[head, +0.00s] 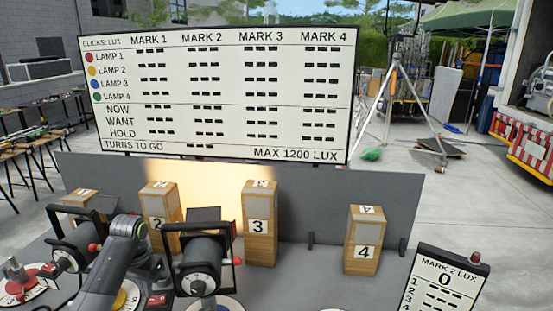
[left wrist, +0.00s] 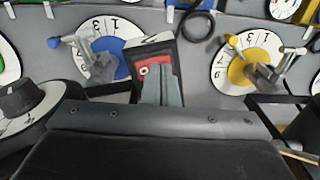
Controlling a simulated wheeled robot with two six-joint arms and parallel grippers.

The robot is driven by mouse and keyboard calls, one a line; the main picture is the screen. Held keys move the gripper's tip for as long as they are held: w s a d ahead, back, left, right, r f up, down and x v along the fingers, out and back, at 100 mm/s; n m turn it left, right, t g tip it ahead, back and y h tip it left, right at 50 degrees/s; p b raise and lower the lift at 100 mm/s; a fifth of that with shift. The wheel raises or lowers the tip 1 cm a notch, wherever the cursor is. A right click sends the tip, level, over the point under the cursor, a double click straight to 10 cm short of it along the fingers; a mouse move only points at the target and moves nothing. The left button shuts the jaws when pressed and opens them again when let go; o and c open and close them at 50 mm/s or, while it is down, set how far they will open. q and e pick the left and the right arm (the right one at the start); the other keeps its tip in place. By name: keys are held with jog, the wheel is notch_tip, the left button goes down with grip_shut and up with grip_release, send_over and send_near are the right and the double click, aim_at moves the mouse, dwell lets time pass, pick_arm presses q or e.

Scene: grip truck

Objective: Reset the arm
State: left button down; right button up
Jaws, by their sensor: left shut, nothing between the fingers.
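My left arm rises from the bottom left of the head view and bends down between two black lamps. Its gripper (head: 158,284) is low there, partly hidden by the arm and lamp parts. In the left wrist view the grey fingers (left wrist: 161,76) are together and empty. They lie in front of a small red-faced box (left wrist: 145,71) between the blue dial (left wrist: 98,58) and the yellow dial (left wrist: 238,63). I cannot tell whether they touch it. My right gripper is not in view.
Black lamps (head: 201,279) with knobs stand close to my left arm. Wooden blocks (head: 260,228) marked with numbers stand behind, before a grey panel (head: 320,215). A large board (head: 220,95) shows dashes.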

pick_arm(q)
jog(key=s+d+f+t, duration=0.1)
jog(key=s+d+f, duration=0.1)
jog(key=s+f, duration=0.55)
jog(key=s+d+f+t, duration=0.1)
jog(key=s+d+f, duration=0.3)
jog(key=s, duration=0.7)
jog(key=s+d+r+n+t+y, duration=0.1)
jog(key=s+r, duration=0.1)
jog(key=s, duration=0.7)
jog(key=s+r+n+t, duration=0.1)
jog(key=s+r, duration=0.1)
jog(key=s, duration=0.7)
notch_tip(320, 180, down, 33)
jog(key=a+g+b, duration=0.2)
jog(key=b, duration=0.6)
jog(key=s+d+f+b, duration=0.1)
jog(key=s+f+b, duration=0.2)
jog(key=s+f, duration=0.4)
jog(key=s+d+f+g+b, duration=0.1)
jog(key=s+f+b, duration=0.2)
jog(key=s+f, duration=0.5)
notch_tip(320, 180, down, 7)
jog(key=shift+s+r, duration=0.1)
jog(key=shift+s, duration=0.1)
